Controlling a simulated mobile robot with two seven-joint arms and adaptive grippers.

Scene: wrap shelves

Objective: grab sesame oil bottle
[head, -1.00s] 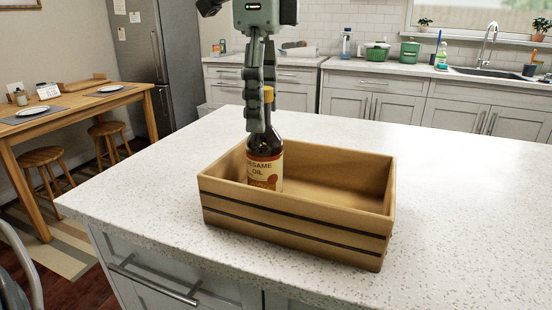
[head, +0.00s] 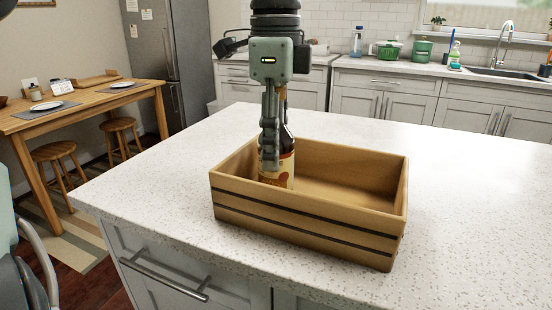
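The sesame oil bottle (head: 287,168) has dark glass and a cream and orange label. It stands upright in the left end of a wooden crate (head: 305,226) with dark stripes. My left gripper (head: 270,155) points straight down at the bottle, its fingers in front of and alongside the neck and upper body. The fingers cover the left part of the bottle and most of its top. They are seen nearly edge-on, so I cannot tell whether they close on it. My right gripper is not in view.
The crate stands on a white speckled island counter (head: 470,220), clear around it. The rest of the crate, to the right of the bottle, looks empty. A wooden table (head: 75,115) with stools stands at the left, and a sink counter runs along the back.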

